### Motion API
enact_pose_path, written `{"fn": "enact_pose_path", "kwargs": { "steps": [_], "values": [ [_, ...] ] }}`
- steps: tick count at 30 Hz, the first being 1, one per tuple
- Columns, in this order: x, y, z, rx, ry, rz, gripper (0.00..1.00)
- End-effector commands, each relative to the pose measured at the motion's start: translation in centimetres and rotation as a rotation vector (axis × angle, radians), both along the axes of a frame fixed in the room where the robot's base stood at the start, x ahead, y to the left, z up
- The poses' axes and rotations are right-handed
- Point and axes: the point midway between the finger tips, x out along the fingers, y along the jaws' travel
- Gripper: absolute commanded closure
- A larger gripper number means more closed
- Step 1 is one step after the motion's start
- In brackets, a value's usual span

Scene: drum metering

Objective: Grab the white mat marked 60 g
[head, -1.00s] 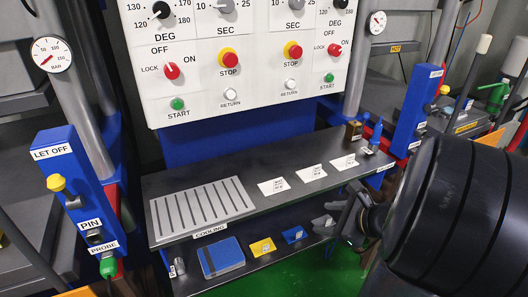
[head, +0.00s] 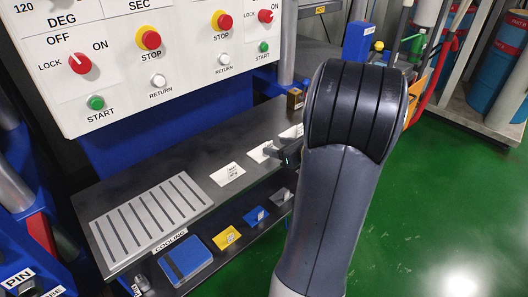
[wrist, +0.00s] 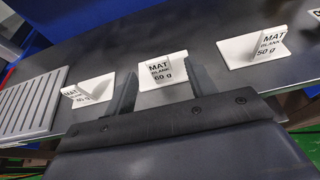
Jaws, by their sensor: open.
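The white mat marked 60 g (wrist: 163,69) lies on the dark upper shelf, with a raised white tab bearing its label. In the head view it is the middle white mat (head: 261,152), partly hidden by my gripper. My gripper (wrist: 164,82) is open and empty; in the wrist view its two fingers point toward the mat, one on either side of it. The head view shows my gripper (head: 285,154) at the shelf's front, close to that mat. I cannot tell its height above the shelf.
A white mat marked 50 g (wrist: 254,48) lies to the right, and another white mat (wrist: 89,91) to the left, its number hard to read. A slotted grey cooling plate (head: 150,217) is farther left. Blue (head: 186,258) and yellow (head: 226,238) pieces lie on the lower shelf.

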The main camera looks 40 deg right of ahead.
Motion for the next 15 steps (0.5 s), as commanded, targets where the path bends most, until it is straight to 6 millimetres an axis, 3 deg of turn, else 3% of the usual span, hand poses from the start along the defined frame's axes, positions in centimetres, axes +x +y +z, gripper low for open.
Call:
{"fn": "enact_pose_path", "kwargs": {
  "steps": [7,15],
  "values": [
    [3.4,0.5,-1.4,0.0,0.0,0.004,0.47],
    [4.2,0.5,-1.7,-0.002,0.001,0.002,0.47]
  ]
}}
